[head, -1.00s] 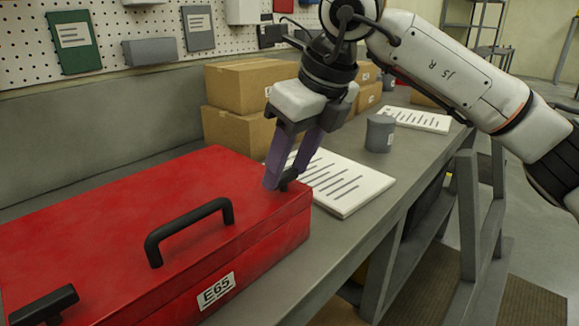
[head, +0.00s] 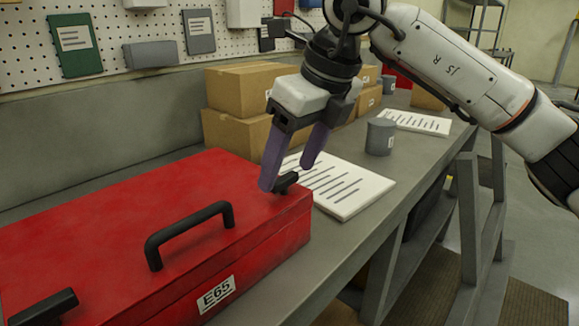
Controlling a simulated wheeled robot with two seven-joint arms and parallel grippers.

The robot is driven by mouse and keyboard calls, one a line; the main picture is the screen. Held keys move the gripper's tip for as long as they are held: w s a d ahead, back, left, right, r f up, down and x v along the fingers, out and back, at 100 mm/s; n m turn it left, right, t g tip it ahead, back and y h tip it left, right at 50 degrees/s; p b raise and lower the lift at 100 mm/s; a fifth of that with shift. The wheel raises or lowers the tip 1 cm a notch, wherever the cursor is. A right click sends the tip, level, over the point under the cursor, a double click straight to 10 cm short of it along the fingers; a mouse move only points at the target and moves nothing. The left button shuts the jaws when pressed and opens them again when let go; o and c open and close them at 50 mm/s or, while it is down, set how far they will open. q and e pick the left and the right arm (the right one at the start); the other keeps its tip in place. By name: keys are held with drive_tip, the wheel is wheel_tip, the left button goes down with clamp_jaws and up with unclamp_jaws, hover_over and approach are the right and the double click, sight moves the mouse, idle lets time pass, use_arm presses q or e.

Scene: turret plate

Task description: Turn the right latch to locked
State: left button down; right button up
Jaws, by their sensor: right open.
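The right latch (head: 285,183) is a small black piece on the red toolbox (head: 110,205), at the right end of its lid. My right gripper (head: 287,178) has two purple fingers pointing down over this end of the lid. Its jaws are open, one finger just left of the latch and the other to its upper right, apart from it. The left finger partly hides the latch. A second black latch (head: 45,305) shows at the lower left of the box. A black handle (head: 190,232) stands between them. My left gripper is out of view.
The toolbox lies on a grey workbench (head: 300,262). A white printed sheet (head: 345,188) lies right behind the latch end. Cardboard boxes (head: 235,130) and a grey cup (head: 380,136) stand farther back. A pegboard (head: 105,22) is on the wall.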

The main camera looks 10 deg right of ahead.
drive_tip(key=v, duration=0.9)
drive_tip(key=shift+r, duration=0.15)
drive_tip(key=shift+s, duration=0.1)
